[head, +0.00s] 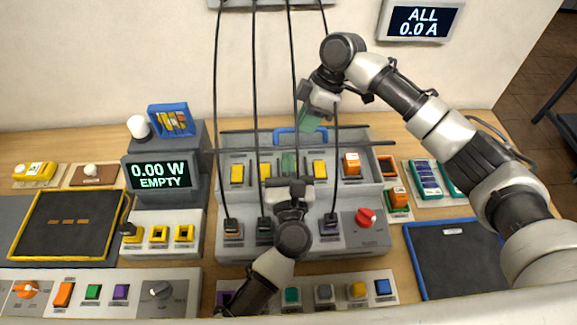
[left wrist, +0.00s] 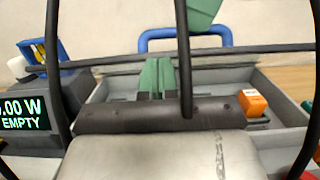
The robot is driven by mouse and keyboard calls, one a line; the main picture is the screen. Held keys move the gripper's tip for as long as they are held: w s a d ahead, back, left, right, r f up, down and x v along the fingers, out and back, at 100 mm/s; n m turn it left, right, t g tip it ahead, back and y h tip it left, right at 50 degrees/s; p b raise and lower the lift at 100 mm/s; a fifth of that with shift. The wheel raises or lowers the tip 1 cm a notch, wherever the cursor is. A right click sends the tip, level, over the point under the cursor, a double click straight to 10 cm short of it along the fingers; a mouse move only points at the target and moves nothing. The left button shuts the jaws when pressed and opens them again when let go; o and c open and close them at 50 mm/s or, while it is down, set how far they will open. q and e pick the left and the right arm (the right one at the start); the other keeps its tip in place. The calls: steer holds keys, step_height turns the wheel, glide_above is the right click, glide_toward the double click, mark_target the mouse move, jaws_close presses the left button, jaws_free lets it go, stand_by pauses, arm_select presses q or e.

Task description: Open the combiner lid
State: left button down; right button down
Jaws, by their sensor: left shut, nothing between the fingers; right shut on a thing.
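The grey combiner (head: 375,195) stands mid-bench, with yellow blocks and an orange block (head: 352,163) visible in its upper tray. Its blue handle (head: 287,134) is at the back edge; it also shows in the left wrist view (left wrist: 185,38). My right gripper (head: 309,122), with green fingers, reaches down from the upper right and is shut on the handle. How far the lid is raised I cannot tell. My left gripper (head: 289,163) is shut and empty above the tray, in front of the handle; its green fingers (left wrist: 156,76) are together in the left wrist view.
Several dark cables (head: 255,100) hang from above into sockets at the combiner's front, close to both grippers. A power display (head: 160,175) stands left; a red knob (head: 366,217) is at the right front.

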arm_select(q)
steer(key=shift+w+r, duration=0.55)
steer(key=shift+r, duration=0.35)
arm_select(e)
steer(key=shift+d+f, duration=0.1)
steer(key=shift+f, duration=0.25)
steer(key=c, duration=1.4)
jaws_free()
steer(key=shift+w, duration=0.1)
steer(key=shift+o, duration=1.4)
steer(key=shift+w+f, duration=0.1)
steer(key=shift+w, duration=0.25)
arm_select(q)
steer(key=shift+w+a+f, duration=0.1)
steer(key=shift+w+f, duration=0.2)
steer(key=shift+w, duration=0.05)
